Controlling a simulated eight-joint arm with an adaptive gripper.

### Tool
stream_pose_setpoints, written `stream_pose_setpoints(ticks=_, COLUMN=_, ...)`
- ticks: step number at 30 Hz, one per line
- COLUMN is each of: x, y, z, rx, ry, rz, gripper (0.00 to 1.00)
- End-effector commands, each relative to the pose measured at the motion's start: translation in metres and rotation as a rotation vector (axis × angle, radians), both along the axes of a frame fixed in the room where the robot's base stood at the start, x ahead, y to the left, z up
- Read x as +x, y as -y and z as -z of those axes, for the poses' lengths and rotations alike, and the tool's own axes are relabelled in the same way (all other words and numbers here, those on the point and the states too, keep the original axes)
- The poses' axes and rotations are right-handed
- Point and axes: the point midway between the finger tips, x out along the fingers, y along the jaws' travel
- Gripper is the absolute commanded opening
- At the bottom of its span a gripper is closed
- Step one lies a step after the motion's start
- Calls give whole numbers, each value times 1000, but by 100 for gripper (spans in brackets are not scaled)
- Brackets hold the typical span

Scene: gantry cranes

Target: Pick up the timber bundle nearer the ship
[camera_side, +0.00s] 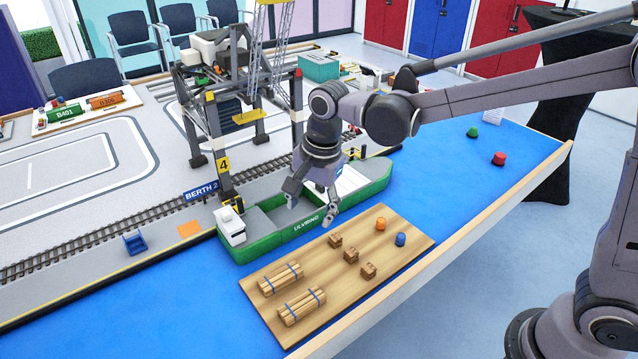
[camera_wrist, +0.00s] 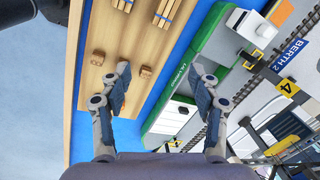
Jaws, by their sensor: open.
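Two timber bundles tied with blue bands lie on a wooden board (camera_side: 315,265). The bundle nearer the ship (camera_side: 280,279) lies just behind the other bundle (camera_side: 302,307). In the wrist view the nearer bundle (camera_wrist: 166,14) and the other bundle (camera_wrist: 123,4) are cut off by the top edge. The green ship (camera_side: 265,240), marked ULVSUND, lies beside the board. My gripper (camera_side: 311,208) is open and empty, above the ship and the board's edge, up and right of the bundles. Its spread fingers show in the wrist view (camera_wrist: 162,83).
Several small brown crates (camera_side: 351,255), an orange drum (camera_side: 381,223) and a blue drum (camera_side: 400,239) stand on the board. A gantry crane (camera_side: 215,120) rises behind the ship. Green (camera_side: 473,132) and red (camera_side: 498,158) buoy-like pieces sit on open blue surface at right.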

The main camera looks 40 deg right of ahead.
Motion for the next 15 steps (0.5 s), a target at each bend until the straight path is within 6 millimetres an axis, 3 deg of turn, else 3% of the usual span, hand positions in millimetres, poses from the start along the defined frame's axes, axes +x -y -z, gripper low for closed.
stream_pose_setpoints(ticks=1, x=7, y=-14, z=10, rx=2, ry=-27, rz=54, gripper=62)
stream_pose_setpoints(ticks=7, x=21, y=-55, z=46, rx=-6, ry=-116, rz=276, gripper=62)
stream_pose_setpoints(ticks=15, x=24, y=-77, z=73, rx=-22, ry=-163, rz=415, gripper=62)
